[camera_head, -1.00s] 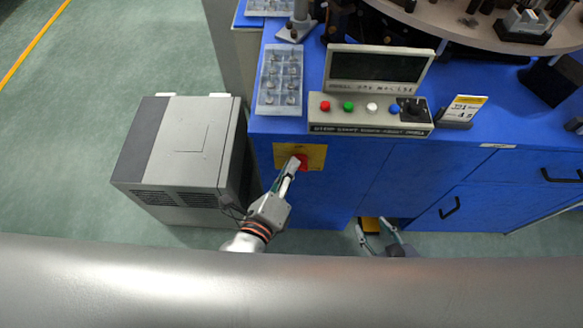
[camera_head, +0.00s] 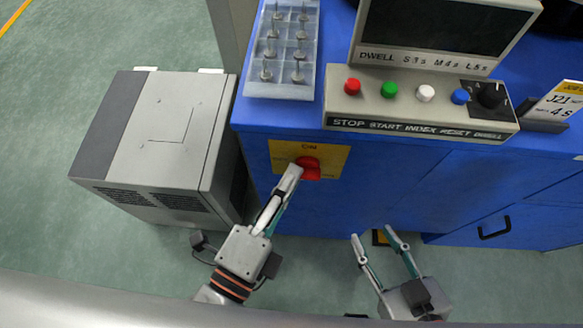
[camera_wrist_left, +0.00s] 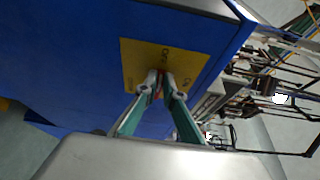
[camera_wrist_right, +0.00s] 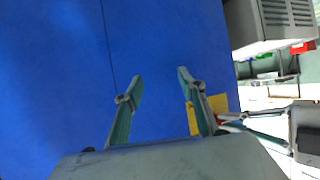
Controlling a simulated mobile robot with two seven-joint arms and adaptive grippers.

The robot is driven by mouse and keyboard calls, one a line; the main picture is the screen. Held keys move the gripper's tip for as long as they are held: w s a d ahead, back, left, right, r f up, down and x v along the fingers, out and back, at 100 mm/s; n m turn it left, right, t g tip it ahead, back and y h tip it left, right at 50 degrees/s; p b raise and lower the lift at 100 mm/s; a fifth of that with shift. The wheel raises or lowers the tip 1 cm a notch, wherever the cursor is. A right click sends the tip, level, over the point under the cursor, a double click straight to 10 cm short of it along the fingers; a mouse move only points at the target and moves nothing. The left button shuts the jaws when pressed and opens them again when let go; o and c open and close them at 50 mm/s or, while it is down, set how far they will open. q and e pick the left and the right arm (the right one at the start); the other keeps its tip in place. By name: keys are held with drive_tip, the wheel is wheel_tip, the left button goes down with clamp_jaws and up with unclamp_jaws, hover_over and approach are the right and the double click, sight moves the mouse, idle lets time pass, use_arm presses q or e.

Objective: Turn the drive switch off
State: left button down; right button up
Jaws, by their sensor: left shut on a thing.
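The drive switch is a red knob (camera_head: 309,168) on a yellow plate (camera_head: 338,158) on the blue cabinet's front, below the control box. My left gripper (camera_head: 294,172) is at the knob, its fingers closed on it. In the left wrist view the fingertips (camera_wrist_left: 161,84) meet over the knob in front of the yellow plate (camera_wrist_left: 137,58), and they hide most of it. Lettering reading "OFF" and "ON" shows on the plate there. My right gripper (camera_head: 373,240) is open and empty in front of the cabinet, to the right of the switch. Its spread fingers (camera_wrist_right: 158,90) face bare blue panel in the right wrist view.
A grey box unit (camera_head: 150,140) stands on the floor left of the cabinet. The control box (camera_head: 420,112) with red, green, white and blue buttons and a black dial sits on the blue top (camera_head: 270,115). A tray of small parts (camera_head: 283,90) lies beside it.

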use_arm(q)
drive_tip(key=shift+f+b, duration=0.1)
drive_tip(key=shift+b, duration=0.35)
use_arm(e)
drive_tip(key=shift+w+a+r, duration=0.25)
drive_tip(key=shift+a+r, duration=0.2)
use_arm(q)
drive_tip(key=c, duration=2.2)
unclamp_jaws()
drive_tip(key=shift+o, duration=0.2)
drive_tip(key=v, duration=1.2)
drive_tip(key=shift+f+n, duration=0.15)
drive_tip(key=shift+n, duration=0.15)
